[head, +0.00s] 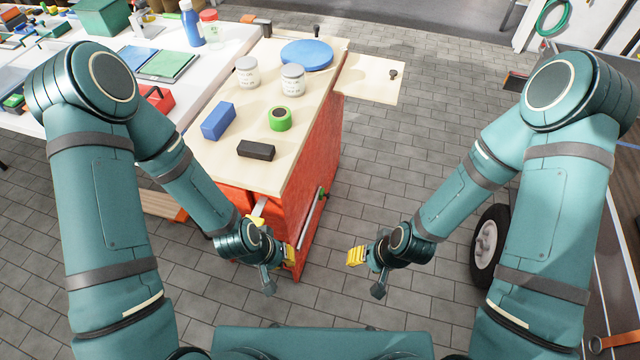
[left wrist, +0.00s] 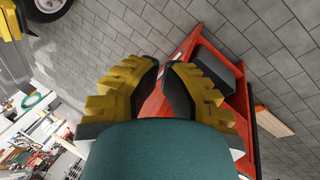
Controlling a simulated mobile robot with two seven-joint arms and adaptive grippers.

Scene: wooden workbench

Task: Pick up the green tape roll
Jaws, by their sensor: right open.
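The green tape roll (head: 280,119) lies flat on the wooden bench top, with a dark centre. My left gripper (head: 290,255) is beside the bench's red front, lower than the top and well short of the roll. In the left wrist view its yellow-backed fingers (left wrist: 164,72) stand slightly apart with nothing between them. My right gripper (head: 357,256) is open and empty over the floor, to the right of the bench. The roll does not show in the left wrist view.
A black block (head: 256,150) lies in front of the roll, and a blue block (head: 218,121) to its left. Two grey-white cans (head: 292,80) and a blue disc (head: 307,55) stand behind it. A cluttered white table (head: 110,50) adjoins at left.

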